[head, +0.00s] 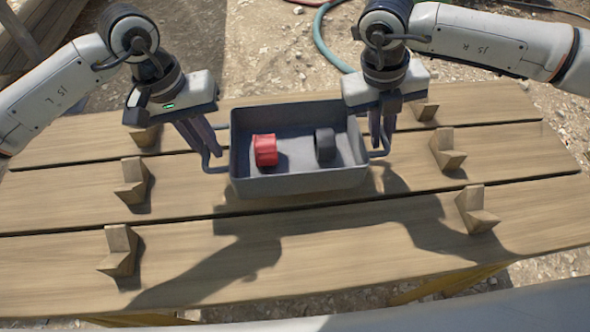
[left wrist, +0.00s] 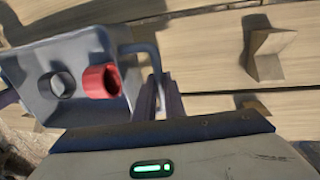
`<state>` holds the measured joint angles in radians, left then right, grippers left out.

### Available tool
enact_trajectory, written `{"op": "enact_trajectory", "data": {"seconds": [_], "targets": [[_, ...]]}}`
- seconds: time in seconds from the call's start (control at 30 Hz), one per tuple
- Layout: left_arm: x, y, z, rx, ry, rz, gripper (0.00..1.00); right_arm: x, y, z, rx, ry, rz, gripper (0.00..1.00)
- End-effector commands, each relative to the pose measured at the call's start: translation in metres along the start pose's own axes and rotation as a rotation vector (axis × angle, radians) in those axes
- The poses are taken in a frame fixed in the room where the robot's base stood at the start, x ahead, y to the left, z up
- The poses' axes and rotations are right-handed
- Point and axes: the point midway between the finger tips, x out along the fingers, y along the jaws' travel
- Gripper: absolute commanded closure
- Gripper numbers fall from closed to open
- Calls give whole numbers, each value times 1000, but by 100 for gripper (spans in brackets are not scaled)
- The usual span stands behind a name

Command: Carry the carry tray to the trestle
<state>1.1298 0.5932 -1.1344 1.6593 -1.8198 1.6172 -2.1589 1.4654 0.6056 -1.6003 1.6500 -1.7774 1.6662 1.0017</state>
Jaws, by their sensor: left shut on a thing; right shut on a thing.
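The carry tray (head: 300,185) is a grey open box with a loop handle at each end. It is over the planks of the trestle (head: 60,260); its shadow falls on the planks, and I cannot tell if it touches them. A red fitting (head: 265,150) and a dark grey fitting (head: 325,144) lie inside it. My left gripper (head: 208,160) is shut on the tray's left handle, and my right gripper (head: 381,145) on its right handle. In the left wrist view the tray (left wrist: 75,45) shows at the left, with my left fingers (left wrist: 157,100) at the handle.
Several wooden corner blocks stand on the planks in a left column, such as one block (head: 120,250), and a right column, such as another block (head: 476,210). A teal hose (head: 325,40) lies on the gravel behind.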

Motion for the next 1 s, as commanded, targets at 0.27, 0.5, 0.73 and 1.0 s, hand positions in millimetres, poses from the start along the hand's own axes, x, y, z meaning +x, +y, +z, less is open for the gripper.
{"op": "enact_trajectory", "data": {"seconds": [0.27,0.5,0.73,1.0], "targets": [[7,-1,0,0,1,1,100,6,2,0,0,-2,1,100],[21,-4,0,0,1,1,100,21,5,0,0,-1,1,100],[36,-6,0,0,1,1,100,36,8,0,0,-2,1,100],[47,-8,0,0,0,1,82,46,10,0,-1,-1,1,82]]}}
